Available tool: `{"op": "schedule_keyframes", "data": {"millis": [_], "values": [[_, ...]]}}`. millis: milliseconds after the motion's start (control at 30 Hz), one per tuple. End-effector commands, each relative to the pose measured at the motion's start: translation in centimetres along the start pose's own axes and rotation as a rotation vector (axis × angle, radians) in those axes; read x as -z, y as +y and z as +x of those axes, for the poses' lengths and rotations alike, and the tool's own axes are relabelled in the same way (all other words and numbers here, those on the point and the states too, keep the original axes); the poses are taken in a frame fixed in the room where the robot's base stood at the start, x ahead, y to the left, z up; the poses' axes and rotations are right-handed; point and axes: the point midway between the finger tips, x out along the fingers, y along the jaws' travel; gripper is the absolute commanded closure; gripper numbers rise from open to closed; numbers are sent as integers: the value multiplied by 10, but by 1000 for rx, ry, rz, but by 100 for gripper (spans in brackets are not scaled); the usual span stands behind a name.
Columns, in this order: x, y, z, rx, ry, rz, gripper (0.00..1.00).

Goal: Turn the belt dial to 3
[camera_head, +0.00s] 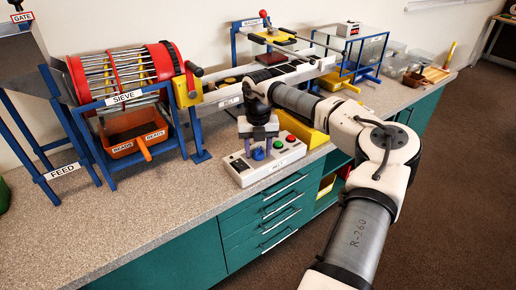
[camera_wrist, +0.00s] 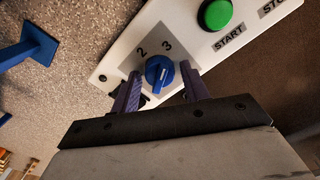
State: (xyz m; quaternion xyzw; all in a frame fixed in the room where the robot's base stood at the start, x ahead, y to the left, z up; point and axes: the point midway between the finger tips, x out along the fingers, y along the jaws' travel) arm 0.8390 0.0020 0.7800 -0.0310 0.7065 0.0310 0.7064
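The blue belt dial (camera_wrist: 157,78) sits on a white control box (camera_head: 243,178), with a printed 2 and 3 beside it in the wrist view. A pale mark shows on the dial, but I cannot tell surely which number it points at. The dial also shows in the head view (camera_head: 258,154), just below my gripper (camera_head: 258,143). In the wrist view my gripper (camera_wrist: 160,71) is open, with one dark finger on each side of the dial. Gaps show between the fingers and the dial near the tips. Part of the scale is hidden by the fingers.
A green START button (camera_wrist: 215,14) is close to the dial; a red button (camera_head: 291,139) is beyond it. The sieve drum (camera_head: 120,72) and an orange beads tray (camera_head: 128,146) stand to the left. A yellow bin (camera_head: 302,128) is behind the box. The front left worktop is clear.

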Motion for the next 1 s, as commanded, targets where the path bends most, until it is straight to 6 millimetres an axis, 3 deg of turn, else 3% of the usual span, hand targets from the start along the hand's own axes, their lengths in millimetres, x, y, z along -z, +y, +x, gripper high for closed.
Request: {"op": "schedule_keyframes", "data": {"millis": [333,467,1000], "values": [[0,0,-1,0,-1,-1,45],[0,0,-10,1,-2,-1,45],[0,0,-120,1,-2,0,45]]}}
